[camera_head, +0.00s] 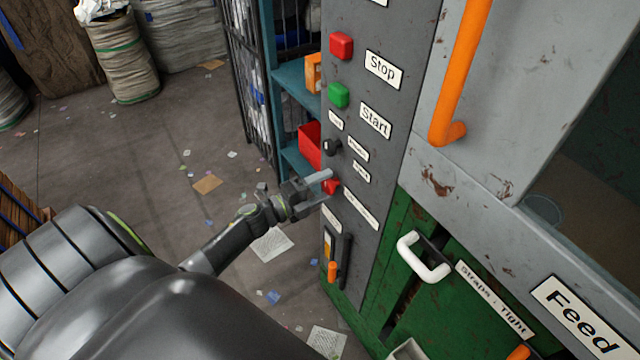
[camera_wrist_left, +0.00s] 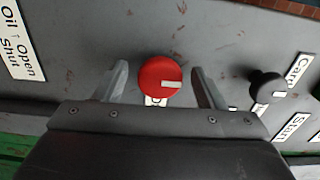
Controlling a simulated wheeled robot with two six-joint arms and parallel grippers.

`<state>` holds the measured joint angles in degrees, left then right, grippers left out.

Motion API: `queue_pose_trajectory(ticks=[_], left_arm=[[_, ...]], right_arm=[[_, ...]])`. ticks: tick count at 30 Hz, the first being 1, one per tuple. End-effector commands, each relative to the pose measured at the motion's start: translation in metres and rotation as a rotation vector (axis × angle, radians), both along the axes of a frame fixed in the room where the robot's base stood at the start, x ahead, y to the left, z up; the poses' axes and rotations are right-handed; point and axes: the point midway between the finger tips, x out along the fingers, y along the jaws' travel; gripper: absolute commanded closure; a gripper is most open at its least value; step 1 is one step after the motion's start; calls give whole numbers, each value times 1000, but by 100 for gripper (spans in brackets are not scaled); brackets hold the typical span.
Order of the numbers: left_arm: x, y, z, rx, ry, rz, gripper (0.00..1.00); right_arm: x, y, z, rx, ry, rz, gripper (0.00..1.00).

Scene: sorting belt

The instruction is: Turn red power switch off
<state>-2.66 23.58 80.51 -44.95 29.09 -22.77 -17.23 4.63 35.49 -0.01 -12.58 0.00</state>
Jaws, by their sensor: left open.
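The red power switch is a round red knob with a white bar on the grey panel. In the head view the red switch (camera_head: 331,187) is partly covered by my left gripper (camera_head: 325,187), which comes in from the left. In the left wrist view the red switch (camera_wrist_left: 161,77) sits between the two spread fingers of my left gripper (camera_wrist_left: 160,82), with a gap on each side. The white bar on its face lies about level in that view. My left gripper is open. My right gripper is not in view.
A black knob (camera_head: 331,147) is above the red switch, and it also shows in the left wrist view (camera_wrist_left: 267,86). Green (camera_head: 339,95) and red (camera_head: 341,45) buttons are higher up. An orange-handled lever (camera_head: 332,271) is below. A teal shelf (camera_head: 288,85) stands behind the panel.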

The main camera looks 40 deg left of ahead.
Motion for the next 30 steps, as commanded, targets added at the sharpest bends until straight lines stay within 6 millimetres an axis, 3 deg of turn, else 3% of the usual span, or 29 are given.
queue_pose_trajectory(ticks=[7,11,30], left_arm=[[-3,2,-1,1,1,0,36],[-17,7,-2,3,1,1,36],[-136,56,-2,2,5,-1,36]], right_arm=[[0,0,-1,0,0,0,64],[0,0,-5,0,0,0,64],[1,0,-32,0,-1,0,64]])
